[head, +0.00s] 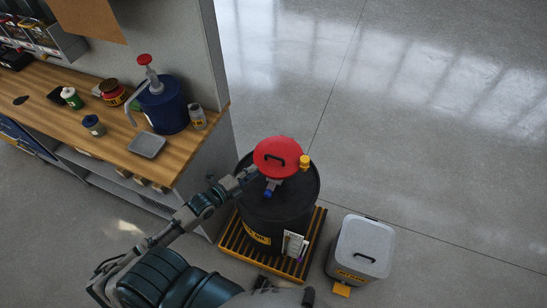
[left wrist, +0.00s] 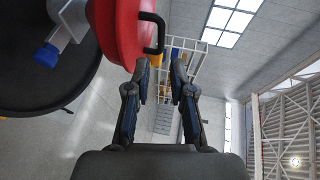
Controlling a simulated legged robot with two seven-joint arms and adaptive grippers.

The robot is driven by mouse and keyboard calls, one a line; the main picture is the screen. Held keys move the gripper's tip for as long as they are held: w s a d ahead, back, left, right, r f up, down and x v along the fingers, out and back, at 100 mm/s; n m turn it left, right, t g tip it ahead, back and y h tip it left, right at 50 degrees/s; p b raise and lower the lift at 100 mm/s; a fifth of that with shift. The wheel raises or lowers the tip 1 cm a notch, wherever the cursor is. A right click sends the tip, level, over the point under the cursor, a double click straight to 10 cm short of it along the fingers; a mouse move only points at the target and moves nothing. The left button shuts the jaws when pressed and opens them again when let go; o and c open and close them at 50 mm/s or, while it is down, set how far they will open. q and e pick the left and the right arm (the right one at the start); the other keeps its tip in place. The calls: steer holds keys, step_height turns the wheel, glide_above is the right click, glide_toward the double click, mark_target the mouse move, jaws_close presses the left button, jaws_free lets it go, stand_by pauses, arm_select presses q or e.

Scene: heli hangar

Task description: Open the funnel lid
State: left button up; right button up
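The funnel's round red lid (head: 276,150) has a black handle (head: 283,160) and appears shut, on top of the black drum (head: 262,208). A grey fitting with a blue end (head: 268,193) sticks out below it. My left gripper (head: 252,172) is at the lid's left side in the head view. In the left wrist view the gripper (left wrist: 161,70) is open, with a clear gap between its fingers. The lid (left wrist: 118,28) and its handle (left wrist: 160,32) are just beyond the left finger; nothing is held. My right gripper is not in view.
The drum stands on a slatted yellow pallet (head: 234,243), with a yellow cap (head: 304,162) near the lid. A grey bin (head: 365,240) is to its right. A wooden workbench (head: 175,155) with a blue pump container (head: 166,105) is at left. The floor behind the drum is clear.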

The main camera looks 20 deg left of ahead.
mark_target(274, 157)
arm_select(q)
steer(key=x, duration=1.1)
steer(key=shift+w+d, duration=0.2)
steer(key=shift+d, duration=0.05)
steer(key=shift+f, duration=0.1)
steer(key=shift+a, duration=0.1)
jaws_close()
